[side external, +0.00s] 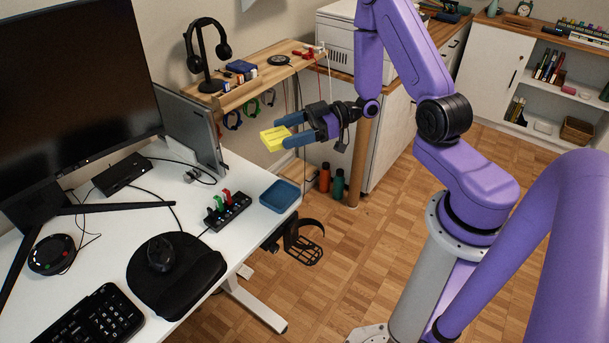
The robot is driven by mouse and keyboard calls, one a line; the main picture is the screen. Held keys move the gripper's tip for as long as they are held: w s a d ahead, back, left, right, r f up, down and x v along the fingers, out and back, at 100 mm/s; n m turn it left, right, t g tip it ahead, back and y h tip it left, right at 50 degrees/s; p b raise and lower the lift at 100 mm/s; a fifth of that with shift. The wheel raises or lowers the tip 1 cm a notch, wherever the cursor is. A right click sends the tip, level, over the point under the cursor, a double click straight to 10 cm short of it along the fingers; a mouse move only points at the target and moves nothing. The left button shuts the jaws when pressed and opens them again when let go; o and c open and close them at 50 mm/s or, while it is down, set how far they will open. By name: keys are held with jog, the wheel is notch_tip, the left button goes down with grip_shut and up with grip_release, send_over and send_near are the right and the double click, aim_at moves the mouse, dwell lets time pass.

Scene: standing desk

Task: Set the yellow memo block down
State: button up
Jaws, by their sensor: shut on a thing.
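The yellow memo block (274,139) is a small bright block, held up in the air above the desk's back right part. My gripper (287,132) reaches in from the right with its blue fingers shut on the block. The block looks clear of the desk top (247,178) and of the wooden shelf behind it. The finger contact on the block's far side is hidden.
A blue tray (280,196) sits at the desk's right edge, with a black power strip (228,211) beside it. A laptop (190,128), monitor (75,95) and mouse (161,254) stand to the left. A wooden shelf (255,80) with headphones (208,55) is behind.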

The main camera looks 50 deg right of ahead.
jog(key=shift+s+a+r+t, duration=0.1)
jog(key=shift+s+r+t, duration=0.05)
jog(key=shift+r+t, duration=0.2)
jog(key=f+g, duration=0.1)
jog(key=f, duration=0.2)
jog(key=w+d+f+n+g+y, duration=0.1)
jog(key=f, duration=0.2)
jog(key=f+n+g, duration=0.1)
jog(key=f, duration=0.2)
jog(key=shift+w+d+f+y, duration=0.2)
jog(key=shift+w+d+y, duration=0.1)
jog(key=shift+w+d, duration=0.1)
jog(key=shift+f+g, duration=0.35)
jog(key=shift+f, duration=0.2)
send_over(258, 176)
jog(key=s, duration=0.2)
notch_tip(258, 176, down, 8)
jog(key=shift+r, duration=0.15)
jog(key=shift+w+f, duration=0.85)
jog(key=shift+f, duration=0.25)
jog(key=shift+w+f, duration=0.1)
jog(key=shift+f, duration=1.25)
